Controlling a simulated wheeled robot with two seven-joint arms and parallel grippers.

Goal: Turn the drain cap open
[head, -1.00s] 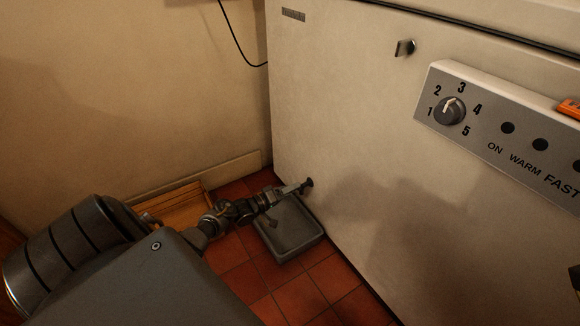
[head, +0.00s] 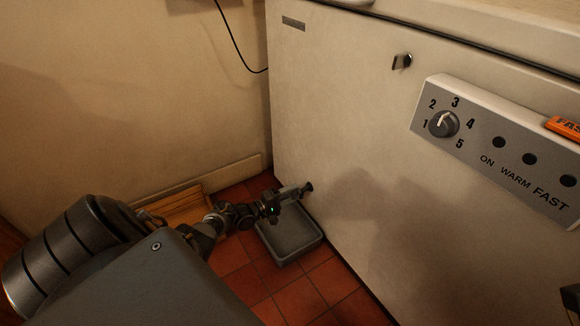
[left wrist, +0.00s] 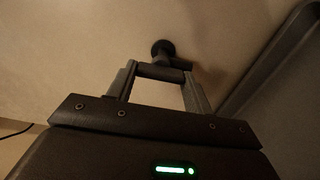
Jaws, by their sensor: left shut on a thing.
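The drain cap (head: 309,187) is a small dark round fitting low on the front of the white chest freezer (head: 350,130). In the left wrist view it shows as a dark disc with a crossbar (left wrist: 162,47). My left gripper (head: 297,191) reaches it from the left, its body tilted. In the left wrist view the two fingertips (left wrist: 160,74) are at either end of the crossbar, shut on the cap. The fingers hide part of the cap in the head view.
A grey shallow tray (head: 288,253) stands on the red tile floor (head: 290,295) below the cap. A control panel (head: 500,150) with a dial (head: 443,123) is higher on the freezer. A key (head: 402,61) sticks out above. A cable (head: 233,40) hangs on the wall.

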